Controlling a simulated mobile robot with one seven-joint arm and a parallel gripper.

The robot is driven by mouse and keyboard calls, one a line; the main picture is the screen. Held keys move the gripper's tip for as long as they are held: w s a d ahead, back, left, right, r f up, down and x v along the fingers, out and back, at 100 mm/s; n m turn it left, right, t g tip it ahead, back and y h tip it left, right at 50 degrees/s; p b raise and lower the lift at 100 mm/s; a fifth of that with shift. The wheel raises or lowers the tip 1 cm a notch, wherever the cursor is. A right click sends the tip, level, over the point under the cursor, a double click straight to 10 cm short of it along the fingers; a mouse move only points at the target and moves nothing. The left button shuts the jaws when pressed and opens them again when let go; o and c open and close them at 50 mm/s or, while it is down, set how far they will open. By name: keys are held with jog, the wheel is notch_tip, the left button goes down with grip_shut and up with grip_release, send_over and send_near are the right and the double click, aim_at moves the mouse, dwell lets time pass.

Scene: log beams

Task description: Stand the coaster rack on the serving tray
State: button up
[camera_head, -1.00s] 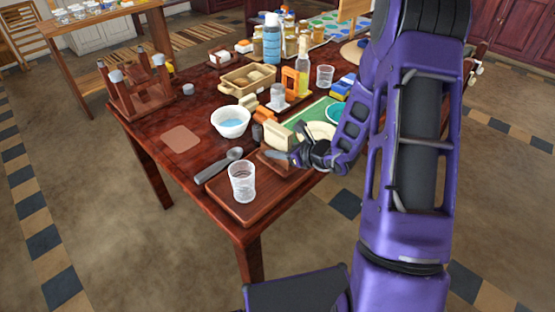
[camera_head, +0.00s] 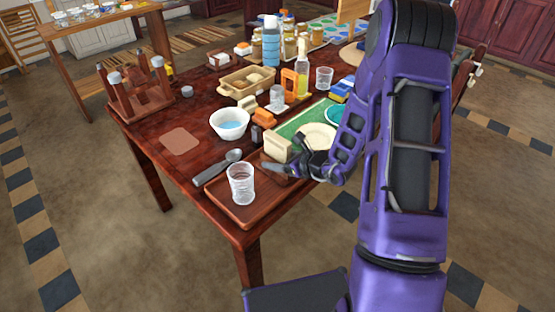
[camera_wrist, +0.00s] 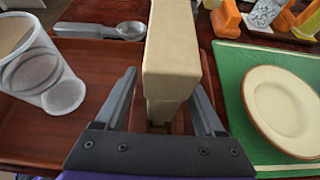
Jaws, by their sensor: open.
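The coaster rack, which I take to be the cream block (camera_head: 276,148), stands upright toward the far right end of the brown wooden serving tray (camera_head: 222,202). In the wrist view the rack (camera_wrist: 172,50) rises between my fingers, with the tray (camera_wrist: 105,58) around its foot. Its lowest edge is partly hidden. My gripper (camera_wrist: 165,95) is open, one finger on each side of the rack with small gaps. In the head view my gripper (camera_head: 290,168) is close beside the rack and partly covers it.
A grey spoon (camera_head: 217,170) lies along the tray's back edge. A cream plate (camera_wrist: 286,110) on a green mat (camera_wrist: 235,75) is close on the right. A white bowl (camera_head: 230,124) stands behind.

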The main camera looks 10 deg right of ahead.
jog(key=shift+r, duration=0.15)
jog(key=shift+s+d+r, duration=0.1)
jog(key=shift+r, duration=0.05)
jog(key=p+v, duration=0.1)
jog(key=v, duration=1)
jog(key=shift+s+d+p, duration=0.15)
jog(key=shift+s+p, duration=0.15)
jog(key=shift+r, duration=0.15)
